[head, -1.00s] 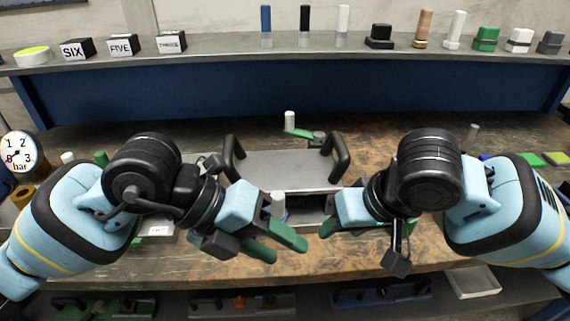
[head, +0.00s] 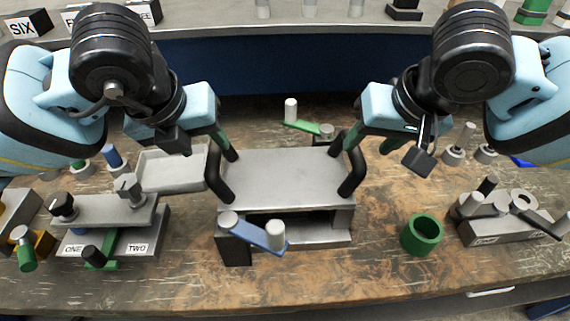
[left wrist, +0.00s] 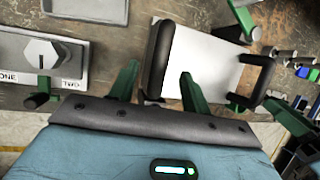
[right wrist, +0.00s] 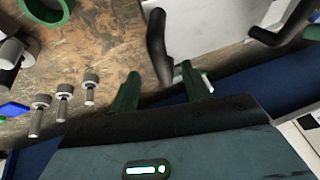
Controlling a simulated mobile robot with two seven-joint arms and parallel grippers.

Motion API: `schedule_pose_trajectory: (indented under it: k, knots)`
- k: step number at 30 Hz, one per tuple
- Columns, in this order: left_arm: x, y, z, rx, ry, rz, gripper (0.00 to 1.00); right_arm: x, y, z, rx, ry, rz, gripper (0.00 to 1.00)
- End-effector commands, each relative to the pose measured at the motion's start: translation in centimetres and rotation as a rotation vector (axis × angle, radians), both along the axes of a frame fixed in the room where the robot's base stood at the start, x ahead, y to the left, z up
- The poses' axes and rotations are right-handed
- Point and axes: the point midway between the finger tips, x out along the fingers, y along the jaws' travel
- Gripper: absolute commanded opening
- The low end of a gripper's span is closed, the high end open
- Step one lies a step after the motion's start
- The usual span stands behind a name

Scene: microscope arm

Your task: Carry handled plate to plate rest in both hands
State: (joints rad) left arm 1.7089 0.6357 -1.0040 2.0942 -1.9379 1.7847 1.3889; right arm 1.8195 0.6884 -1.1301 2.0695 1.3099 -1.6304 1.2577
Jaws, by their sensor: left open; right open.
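The handled plate (head: 285,178) is a flat silver plate with a black bar handle at each end. It rests level on a grey stand with a dark opening (head: 300,218). My left gripper (head: 214,148) is open at the far end of the left handle (head: 213,172); in the left wrist view this handle (left wrist: 160,58) lies between the fingers' lines. My right gripper (head: 362,143) is open at the far end of the right handle (head: 352,172); the right wrist view shows that handle (right wrist: 158,47) between the fingers' lines. I cannot tell which thing is the plate rest.
A blue lever (head: 255,235) is at the stand's front. A pale tray (head: 172,172) and a labelled knob fixture (head: 105,212) are at left. A green ring (head: 422,235) and a grey fixture (head: 508,225) are at right. A green lever (head: 302,127) stands behind the plate. Bare table lies in front.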

Motion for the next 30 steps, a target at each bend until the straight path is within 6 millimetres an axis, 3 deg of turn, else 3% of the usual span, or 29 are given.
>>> schedule_pose_trajectory:
  k: [5,21,30]
  knots:
    - [0.2,-0.1,-0.5,0.0,0.002,0.0,0.48,0.2,0.1,-0.5,0.0,0.002,0.0,0.48]
    - [2.8,-1.1,-6.5,-0.001,0.003,-0.002,0.48,2.6,1.4,-6.5,-0.001,0.001,-0.001,0.48]
    - [3.1,-1.2,-7.1,-0.002,0.002,-0.002,0.48,2.9,1.6,-7.1,0.0,0.0,0.0,0.48]
